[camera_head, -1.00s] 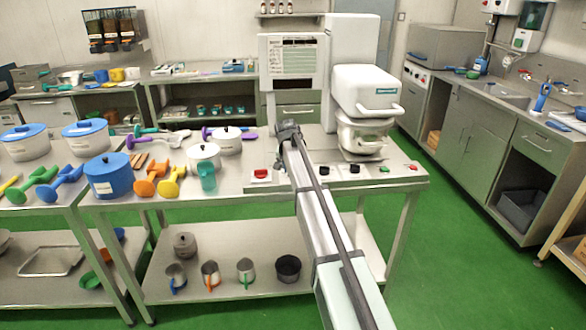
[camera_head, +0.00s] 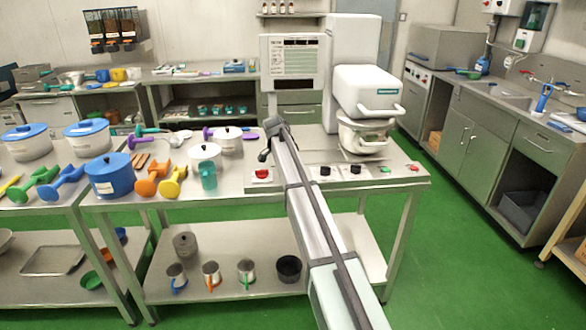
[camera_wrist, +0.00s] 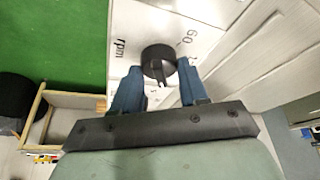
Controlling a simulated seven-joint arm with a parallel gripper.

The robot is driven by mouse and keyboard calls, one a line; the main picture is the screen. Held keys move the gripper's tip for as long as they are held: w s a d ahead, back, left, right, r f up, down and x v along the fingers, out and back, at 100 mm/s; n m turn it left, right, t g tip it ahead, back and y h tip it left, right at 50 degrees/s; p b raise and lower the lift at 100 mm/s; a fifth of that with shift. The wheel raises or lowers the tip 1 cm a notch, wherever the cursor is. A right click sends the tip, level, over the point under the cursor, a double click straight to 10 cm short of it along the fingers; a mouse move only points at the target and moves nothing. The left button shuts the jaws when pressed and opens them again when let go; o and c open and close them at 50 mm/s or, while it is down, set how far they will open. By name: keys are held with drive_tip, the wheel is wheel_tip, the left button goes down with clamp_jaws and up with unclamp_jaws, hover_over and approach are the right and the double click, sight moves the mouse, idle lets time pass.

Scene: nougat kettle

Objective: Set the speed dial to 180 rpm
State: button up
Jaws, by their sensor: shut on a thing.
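The speed dial (camera_wrist: 158,56) is a round black knob on a pale panel in the wrist view. The word "rpm" is printed to its left and "60" to its right. A raised bar on the knob points toward the bottom of the picture. My gripper (camera_wrist: 160,72) has its two blue fingers on either side of the knob and is shut on it. In the head view my gripper (camera_head: 266,152) is over the left part of the machine's front panel, and my arm hides the held dial. The pointer's exact reading cannot be told.
A red knob (camera_head: 262,174) sits left of my arm. Two black knobs (camera_head: 325,171) (camera_head: 355,169), a green button (camera_head: 386,169) and a red button (camera_head: 414,167) are to its right. The kettle machine (camera_head: 366,92) stands behind. A teal cup (camera_head: 208,176) and pots are at left.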

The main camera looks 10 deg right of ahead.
idle(0.4)
drive_tip(key=o, duration=1)
drive_tip(key=v, duration=1.3)
drive_tip(key=shift+a+r, duration=0.1)
drive_tip(key=shift+r, duration=0.35)
